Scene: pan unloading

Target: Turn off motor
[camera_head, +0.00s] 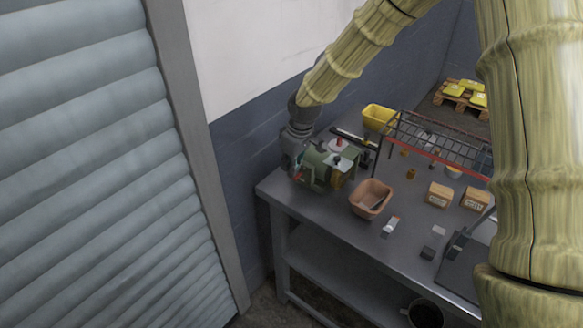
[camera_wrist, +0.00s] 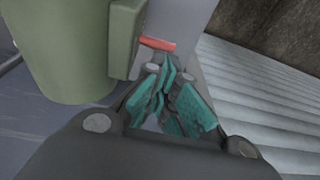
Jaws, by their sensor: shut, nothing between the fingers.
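The green motor (camera_head: 318,169) stands on the near left corner of the grey table. In the wrist view its green body (camera_wrist: 70,50) fills the upper left, with a green box (camera_wrist: 123,40) on its side. A red bar-shaped part (camera_wrist: 157,44), perhaps the switch, shows beside that box. My gripper (camera_wrist: 167,72) is shut and empty, its teal finger pads together just below the red part in the picture. I cannot tell whether they touch it. In the head view my gripper (camera_head: 298,172) is at the motor's left side, partly hidden by my wrist.
The grey table (camera_head: 330,232) also holds a brown bin (camera_head: 371,198), a yellow bin (camera_head: 379,117), cardboard boxes (camera_head: 440,194) and a wire rack with a red edge (camera_head: 440,158). A grey shutter (camera_head: 90,170) stands to the left. A pallet (camera_head: 462,98) lies behind.

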